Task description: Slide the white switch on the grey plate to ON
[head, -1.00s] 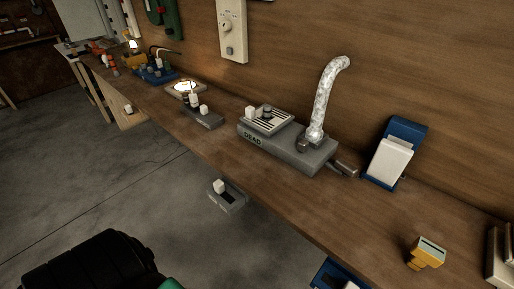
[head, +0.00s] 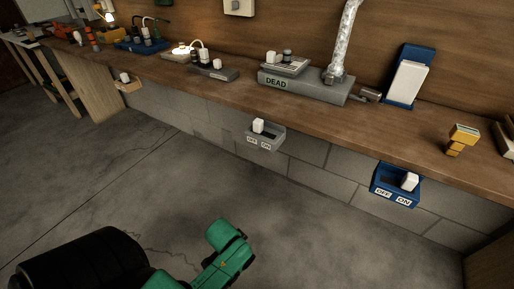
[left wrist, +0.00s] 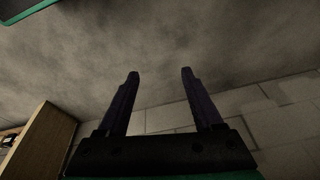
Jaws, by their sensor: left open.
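A grey plate (head: 266,142) hangs at the bench's front edge, labelled OFF on the left and ON on the right. Its white switch (head: 258,126) stands at the left, OFF side. In the head view a green arm part of mine shows low in the middle; no fingertips show there. In the left wrist view my left gripper (left wrist: 160,75) is open and empty, its dark fingers apart before the floor and block wall. The grey plate is not in that view. My right gripper is not in view.
A blue plate (head: 397,186) labelled OFF and ON, its white switch at the ON side, hangs further right. The wooden bench (head: 330,119) carries a grey heater unit marked DEAD (head: 305,84) and a yellow piece (head: 461,138). The floor before the bench is clear.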

